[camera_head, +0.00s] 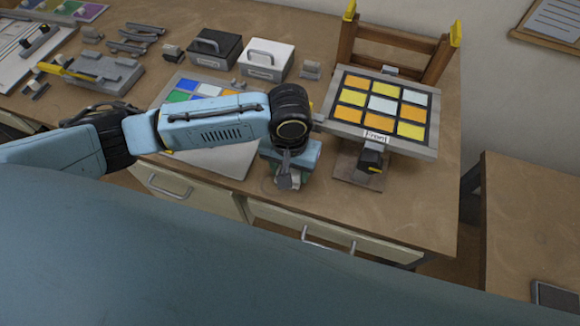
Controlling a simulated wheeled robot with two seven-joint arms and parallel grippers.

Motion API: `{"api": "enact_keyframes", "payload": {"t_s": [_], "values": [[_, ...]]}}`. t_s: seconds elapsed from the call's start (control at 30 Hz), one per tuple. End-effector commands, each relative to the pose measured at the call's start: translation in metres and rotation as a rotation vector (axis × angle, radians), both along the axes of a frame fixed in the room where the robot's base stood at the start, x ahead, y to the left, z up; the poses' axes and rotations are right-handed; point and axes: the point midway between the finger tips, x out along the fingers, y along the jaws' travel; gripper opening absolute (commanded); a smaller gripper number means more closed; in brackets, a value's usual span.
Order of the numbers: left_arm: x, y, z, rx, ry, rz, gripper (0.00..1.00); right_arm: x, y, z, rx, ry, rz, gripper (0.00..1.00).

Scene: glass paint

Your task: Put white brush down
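My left arm reaches in from the left, and its wrist is above the front part of the workbench (215,60). My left gripper (286,179) points down close to the bench's front edge, right of the colour chart sheet (235,160). Its fingers are small and partly hidden by the wrist, so I cannot tell whether they are open or shut. A small whitish and grey shape shows at the fingers. I cannot make out whether it is the white brush. My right gripper is not in view.
A tilted panel of yellow, orange and white squares (382,104), labelled Front, stands on a stand right of the gripper. A black box (213,49) and a white box (266,59) with handles stand behind the arm. Grey tools and holders lie at the left. A wooden frame (392,40) stands behind the panel.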

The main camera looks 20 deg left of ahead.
Motion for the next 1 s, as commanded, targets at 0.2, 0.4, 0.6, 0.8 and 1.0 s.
{"api": "enact_keyframes", "payload": {"t_s": [0.2, 0.4, 0.6, 0.8, 1.0], "values": [[0.0, 0.0, -0.002, -0.001, 0.0, 0.0, 0.69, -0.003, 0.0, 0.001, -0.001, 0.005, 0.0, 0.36], [0.0, 0.0, -0.002, 0.0, 0.0, 0.0, 0.74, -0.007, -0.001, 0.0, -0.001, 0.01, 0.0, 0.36], [0.0, 0.0, 0.003, -0.001, 0.0, 0.0, 0.74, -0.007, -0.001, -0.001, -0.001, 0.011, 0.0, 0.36], [0.001, 0.0, 0.037, -0.003, -0.003, 0.0, 0.74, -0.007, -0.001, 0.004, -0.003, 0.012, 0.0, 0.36], [0.001, -0.001, 0.081, -0.004, -0.003, 0.0, 0.74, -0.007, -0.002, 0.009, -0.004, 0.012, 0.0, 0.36]]}}
